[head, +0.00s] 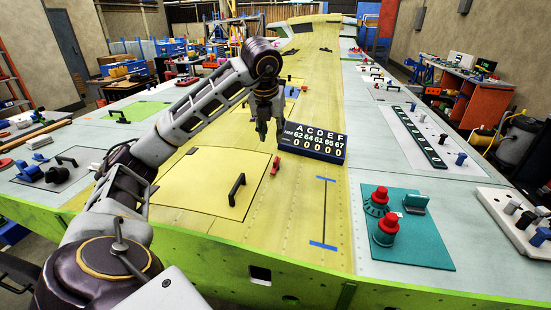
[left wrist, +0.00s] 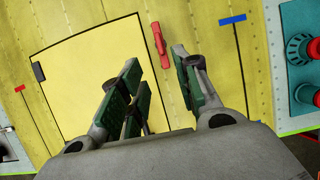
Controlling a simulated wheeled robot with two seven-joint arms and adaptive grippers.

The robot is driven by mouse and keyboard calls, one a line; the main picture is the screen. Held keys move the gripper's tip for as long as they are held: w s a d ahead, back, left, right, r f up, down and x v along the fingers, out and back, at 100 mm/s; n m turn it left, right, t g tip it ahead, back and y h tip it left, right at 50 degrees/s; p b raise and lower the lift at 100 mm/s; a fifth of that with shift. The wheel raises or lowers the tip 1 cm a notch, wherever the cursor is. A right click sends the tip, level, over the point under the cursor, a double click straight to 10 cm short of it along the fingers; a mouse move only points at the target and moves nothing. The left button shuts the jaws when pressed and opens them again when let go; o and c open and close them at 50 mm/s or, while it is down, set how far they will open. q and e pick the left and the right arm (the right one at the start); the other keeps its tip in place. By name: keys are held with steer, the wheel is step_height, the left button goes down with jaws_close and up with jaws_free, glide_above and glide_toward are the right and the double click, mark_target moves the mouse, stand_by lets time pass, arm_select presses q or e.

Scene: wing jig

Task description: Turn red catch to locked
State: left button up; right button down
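The red catch (head: 275,165) is a small bar on the yellow wing skin, beside the right edge of a yellow access panel (head: 205,183) with a black handle (head: 236,189). In the left wrist view the red catch (left wrist: 159,40) lies just past the fingertips, roughly between their lines, and looks clear of both. My left gripper (head: 268,128) points down above the wing, a little beyond the catch in the head view. In the left wrist view its green-padded fingers (left wrist: 156,68) are spread apart with nothing between them. My right gripper is in neither view.
A black number board (head: 314,142) stands right of the left gripper. A teal plate with red knobs (head: 410,240) lies at the right. A blue-ended line (head: 325,212) marks the skin between them. The skin around the catch looks clear.

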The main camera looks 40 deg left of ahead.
mark_target(275, 160)
arm_select(q)
steer(key=shift+p+x, duration=0.3)
steer(key=shift+x, duration=6.5)
jaws_close()
